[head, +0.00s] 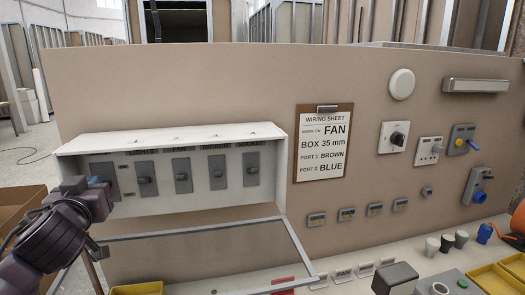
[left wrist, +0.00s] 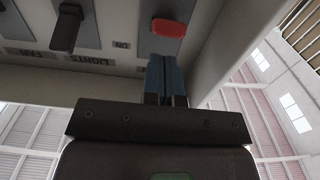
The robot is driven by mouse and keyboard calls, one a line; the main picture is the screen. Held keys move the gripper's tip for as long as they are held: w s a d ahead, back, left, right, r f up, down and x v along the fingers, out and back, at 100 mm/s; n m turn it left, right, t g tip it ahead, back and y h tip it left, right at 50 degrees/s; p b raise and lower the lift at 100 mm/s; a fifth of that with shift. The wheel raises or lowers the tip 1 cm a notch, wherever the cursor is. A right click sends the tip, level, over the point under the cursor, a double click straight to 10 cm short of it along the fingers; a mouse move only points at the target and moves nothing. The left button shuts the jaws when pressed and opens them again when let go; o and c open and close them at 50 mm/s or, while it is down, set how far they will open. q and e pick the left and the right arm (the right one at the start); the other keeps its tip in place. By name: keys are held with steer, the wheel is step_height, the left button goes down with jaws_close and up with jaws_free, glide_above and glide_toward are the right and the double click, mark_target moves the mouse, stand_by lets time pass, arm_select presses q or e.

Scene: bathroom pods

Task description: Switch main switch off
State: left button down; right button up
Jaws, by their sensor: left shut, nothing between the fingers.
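The white switch box (head: 170,142) is fixed to the beige panel, and its clear-framed cover (head: 200,245) hangs open below. The main switch (head: 103,168) is the leftmost grey plate, partly hidden by my left gripper in the head view. Its red lever (left wrist: 169,28) shows in the left wrist view, near an "ON" label. My left gripper (head: 110,190) is shut and empty at the box's left end. In the left wrist view its blue fingertips (left wrist: 166,65) are close to the red lever; I cannot tell whether they touch it. My right gripper is not in view.
Grey breakers, including the lights breaker (head: 146,180), stand in a row right of the main switch. The box's side wall (left wrist: 228,45) is close beside my left fingers. A wiring sheet (head: 322,150) hangs on the panel. Small parts and yellow bins (head: 137,288) lie below.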

arm_select(q)
steer(key=shift+r+p, duration=0.35)
steer(key=shift+p, duration=0.05)
steer(key=p+v, duration=0.1)
steer(key=v, duration=0.6)
stand_by(0.6)
stand_by(0.4)
